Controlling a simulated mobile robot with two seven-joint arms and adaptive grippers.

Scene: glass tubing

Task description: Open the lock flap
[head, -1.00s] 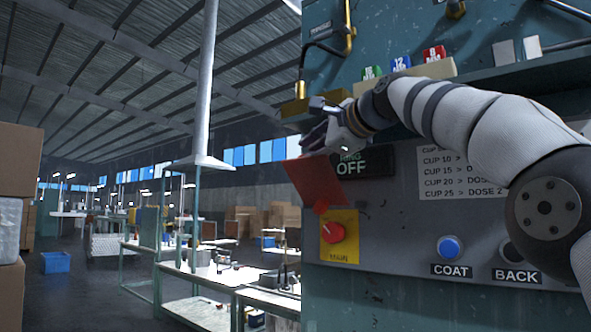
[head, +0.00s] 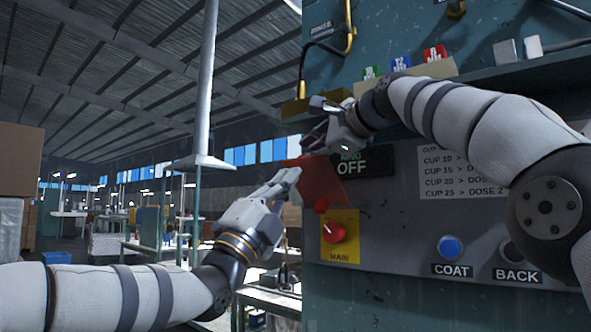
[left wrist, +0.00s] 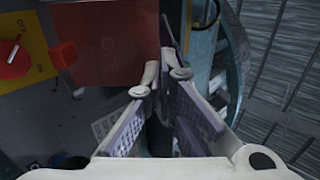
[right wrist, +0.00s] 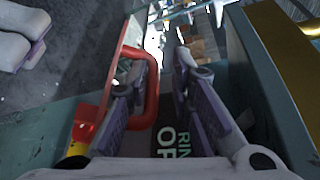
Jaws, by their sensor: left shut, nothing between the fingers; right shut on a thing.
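A flat red plate (head: 325,182), which looks like the lock flap, juts from the left edge of the machine panel, beside the OFF sign. It also shows in the left wrist view (left wrist: 105,42). My right gripper (head: 312,140) is at the plate's top. In the right wrist view it is shut on a rounded red loop (right wrist: 152,95); the fingers partly hide the hold. My left gripper (head: 293,174) is shut and empty, its fingertips close to the plate's left edge. In the left wrist view its tips (left wrist: 162,88) are beside the plate's lower corner; I cannot tell if they touch.
A red knob (head: 333,232) on a yellow MAIN plate sits below the red plate. The blue COAT button (head: 449,247) is to its right. A shelf with several coloured blocks (head: 401,64) runs above my right arm. Open hall lies left of the machine.

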